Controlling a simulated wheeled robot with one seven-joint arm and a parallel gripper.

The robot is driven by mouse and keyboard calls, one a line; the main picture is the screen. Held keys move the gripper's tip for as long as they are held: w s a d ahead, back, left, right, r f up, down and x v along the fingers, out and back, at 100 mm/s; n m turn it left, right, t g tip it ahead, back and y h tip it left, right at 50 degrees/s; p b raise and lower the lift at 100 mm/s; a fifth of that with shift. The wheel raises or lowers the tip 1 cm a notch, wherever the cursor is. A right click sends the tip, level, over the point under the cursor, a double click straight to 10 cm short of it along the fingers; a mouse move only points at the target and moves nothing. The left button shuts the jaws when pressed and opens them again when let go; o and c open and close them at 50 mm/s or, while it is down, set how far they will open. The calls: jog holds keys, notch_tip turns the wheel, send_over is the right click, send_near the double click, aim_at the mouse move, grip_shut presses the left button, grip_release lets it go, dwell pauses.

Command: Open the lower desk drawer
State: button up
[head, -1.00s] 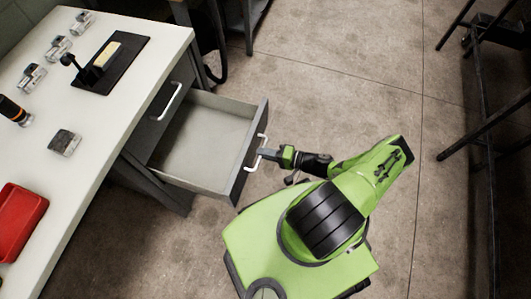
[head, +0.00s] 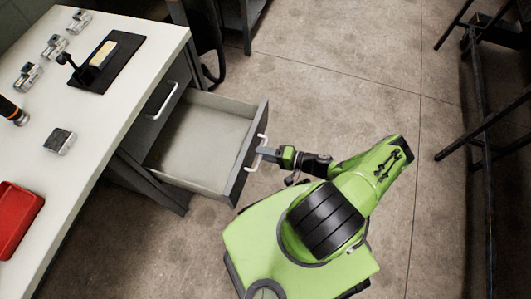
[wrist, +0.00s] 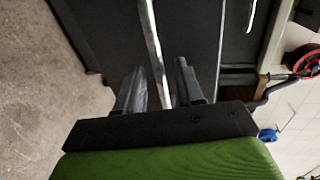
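The lower desk drawer (head: 205,146) stands well out from the white-topped desk in the head view, its empty inside showing. Its pale bar handle (head: 257,155) is on the grey front panel. My gripper (head: 264,154) is at this handle. In the wrist view, the handle bar (wrist: 154,45) runs between the two fingers of my gripper (wrist: 160,85). The fingers stand apart, with a visible gap on each side of the bar. The upper drawer (head: 155,120) is shut.
The desk top (head: 100,130) carries a red tray (head: 15,220), a black mat (head: 107,65) and several small metal parts. Dark metal frames (head: 485,100) stand at the right.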

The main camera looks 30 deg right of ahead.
jog(key=b+v, duration=0.1)
jog(key=v, duration=1.4)
jog(key=shift+s+d+b, duration=0.25)
jog(key=shift+s+b, duration=0.05)
